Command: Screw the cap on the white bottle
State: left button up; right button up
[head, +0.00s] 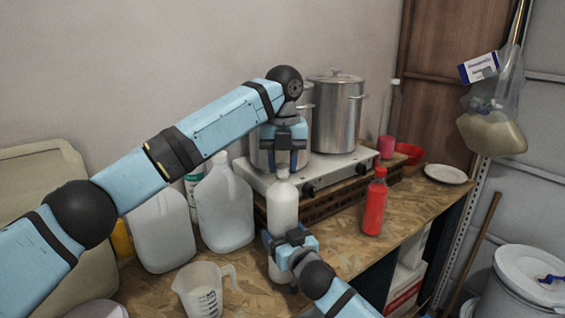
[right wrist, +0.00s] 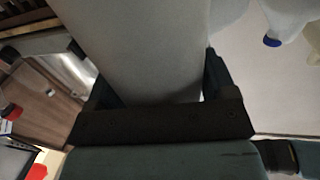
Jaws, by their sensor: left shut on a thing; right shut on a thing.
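The white bottle (head: 283,205) stands upright on the wooden worktop, in the middle of the head view. My right gripper (head: 281,241) is shut on its lower body. In the right wrist view the pale bottle body (right wrist: 140,50) fills the space between the fingers of my right gripper (right wrist: 160,88). My left gripper (head: 284,158) points down over the bottle's top, shut on the small pale cap (head: 282,171) at the neck. The fingers partly cover the cap, and I cannot tell how far it is seated on the thread.
A red bottle (head: 374,205) stands to the right. White jugs (head: 225,208) and a clear measuring cup (head: 202,290) stand to the left. Behind are a stove (head: 330,171) and steel pots (head: 336,115). A white plate (head: 446,174) lies at the far right. Worktop between red bottle and plate is clear.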

pick_arm(q)
jog(key=m, duration=0.7)
jog(key=o, duration=0.9)
jog(key=shift+r, duration=2.25)
jog(key=shift+c, duration=0.3)
